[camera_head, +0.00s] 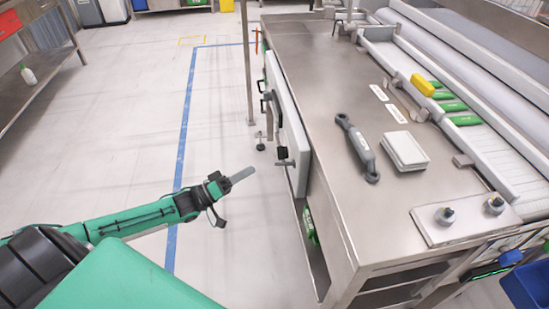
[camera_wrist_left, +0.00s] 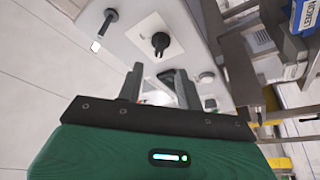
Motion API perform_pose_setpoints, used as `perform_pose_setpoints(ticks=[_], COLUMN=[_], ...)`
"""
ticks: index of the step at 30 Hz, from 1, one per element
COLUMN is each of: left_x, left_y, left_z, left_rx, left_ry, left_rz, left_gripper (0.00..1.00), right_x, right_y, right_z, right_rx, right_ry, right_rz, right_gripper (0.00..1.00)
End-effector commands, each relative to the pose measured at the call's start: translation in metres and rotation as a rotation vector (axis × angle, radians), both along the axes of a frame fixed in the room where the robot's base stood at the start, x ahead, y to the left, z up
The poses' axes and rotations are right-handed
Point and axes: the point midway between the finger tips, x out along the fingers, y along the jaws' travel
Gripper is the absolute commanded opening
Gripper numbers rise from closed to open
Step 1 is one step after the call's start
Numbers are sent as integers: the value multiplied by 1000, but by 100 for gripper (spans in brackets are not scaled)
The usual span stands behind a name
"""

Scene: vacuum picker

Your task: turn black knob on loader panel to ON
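The loader panel (camera_wrist_left: 200,50) is a pale grey plate that fills the upper middle of the left wrist view. In the head view the panel (camera_head: 287,125) is seen nearly edge-on at the left side of the steel table. The black knob (camera_wrist_left: 160,42) stands on the panel, just beyond my left fingertips. My left gripper (camera_wrist_left: 160,76) is open, with panel visible between its fingers and nothing held. In the head view the left gripper (camera_head: 240,175) is left of the panel, apart from it. The ON marking is not legible. My right gripper is out of view.
A black handle (camera_wrist_left: 108,20) stands on the panel beside the knob. The floor left of the table is clear.

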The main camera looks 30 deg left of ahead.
Motion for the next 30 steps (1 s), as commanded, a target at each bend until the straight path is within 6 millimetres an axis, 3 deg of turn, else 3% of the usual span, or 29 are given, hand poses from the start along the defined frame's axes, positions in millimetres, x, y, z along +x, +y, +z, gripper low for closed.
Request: perform_pose_setpoints(ticks=[9, 15, 29, 30], left_x=[45, 64, 71, 71], left_y=[-33, -47, -53, -53], left_z=[16, 22, 25, 25], left_rx=[-1, 0, 2, 2], left_ry=[-4, -2, 0, 0], left_rz=[1, 2, 2, 2], left_gripper=[36, 36, 36, 30], right_x=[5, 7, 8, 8], right_y=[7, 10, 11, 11], right_z=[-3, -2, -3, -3], right_rx=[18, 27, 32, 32], right_ry=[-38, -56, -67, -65], right_rz=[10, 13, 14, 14], right_gripper=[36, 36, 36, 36])
